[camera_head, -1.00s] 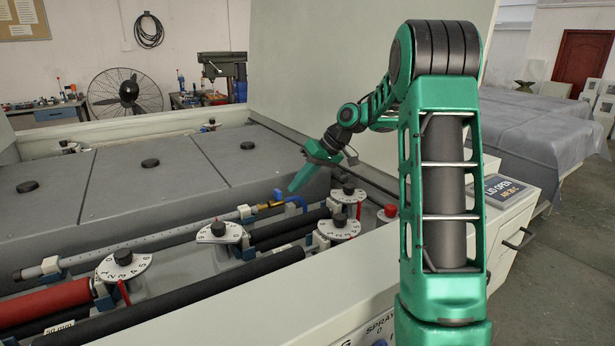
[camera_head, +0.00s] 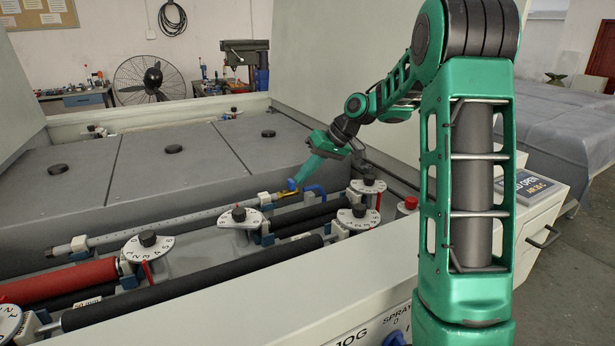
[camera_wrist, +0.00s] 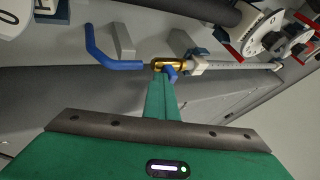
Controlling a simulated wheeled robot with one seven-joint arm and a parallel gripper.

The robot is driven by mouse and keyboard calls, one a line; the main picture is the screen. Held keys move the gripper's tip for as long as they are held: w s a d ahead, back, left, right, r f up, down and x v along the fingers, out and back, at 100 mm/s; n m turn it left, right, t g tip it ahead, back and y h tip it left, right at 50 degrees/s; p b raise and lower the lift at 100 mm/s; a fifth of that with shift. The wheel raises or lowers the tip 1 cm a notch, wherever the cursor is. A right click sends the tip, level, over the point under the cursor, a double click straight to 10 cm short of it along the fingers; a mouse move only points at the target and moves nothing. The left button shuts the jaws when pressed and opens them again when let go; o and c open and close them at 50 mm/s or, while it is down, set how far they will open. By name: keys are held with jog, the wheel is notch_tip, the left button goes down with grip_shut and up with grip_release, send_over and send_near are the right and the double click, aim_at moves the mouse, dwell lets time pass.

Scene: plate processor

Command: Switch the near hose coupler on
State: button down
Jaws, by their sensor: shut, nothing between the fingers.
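The near hose coupler is a brass fitting (camera_head: 286,195) on the end of a pale grey spray pipe (camera_head: 190,217). It also shows as a gold body in the wrist view (camera_wrist: 168,63). A small blue lever (camera_wrist: 172,76) sits on it, and a bent blue hose (camera_wrist: 103,58) joins its other side. My green gripper (camera_head: 299,180) is shut and empty, pointing down at the coupler. In the wrist view, its fingertips (camera_wrist: 160,78) are right beside the lever. I cannot tell whether they touch it; the fingers hide part of that spot.
White numbered dials (camera_head: 239,217) with black knobs stand around the coupler. Black rollers (camera_head: 200,285) and a red roller (camera_head: 60,283) lie in front. Grey covers (camera_head: 165,170) lie behind. A red button (camera_head: 410,203) is on the right. More small fittings (camera_head: 232,113) show at the back edge.

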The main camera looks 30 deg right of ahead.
jog(key=shift+a, duration=0.25)
jog(key=s+d+r, duration=0.3)
jog(key=d+r, duration=0.5)
jog(key=d, duration=0.1)
jog(key=shift+s, duration=0.35)
jog(key=shift+d, duration=0.1)
